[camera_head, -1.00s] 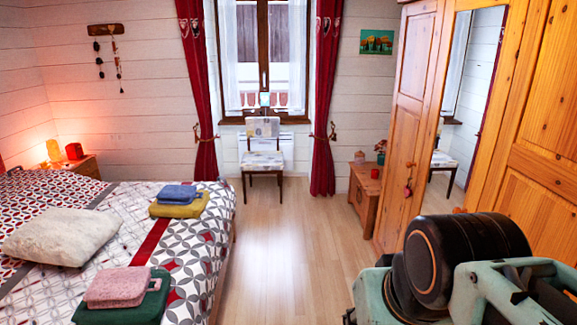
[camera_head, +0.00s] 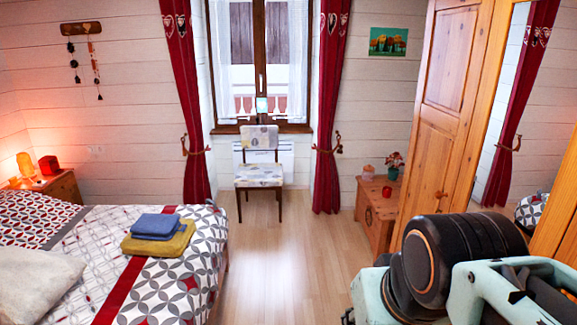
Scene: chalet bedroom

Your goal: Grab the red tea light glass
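A small red glass (camera_head: 387,192) stands on top of the wooden chest (camera_head: 377,225) at the back right, beside the wardrobe. It looks like the red tea light glass, but it is small at this distance. Only links of my arm show at the lower right. My gripper is not in view, and no part of my arm is near the glass.
A pink object (camera_head: 368,172) and a potted plant (camera_head: 394,163) share the chest top. The bed (camera_head: 170,290) fills the left, the wardrobe (camera_head: 445,110) the right. A chair (camera_head: 259,172) stands under the window. The wooden floor (camera_head: 275,265) between is clear.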

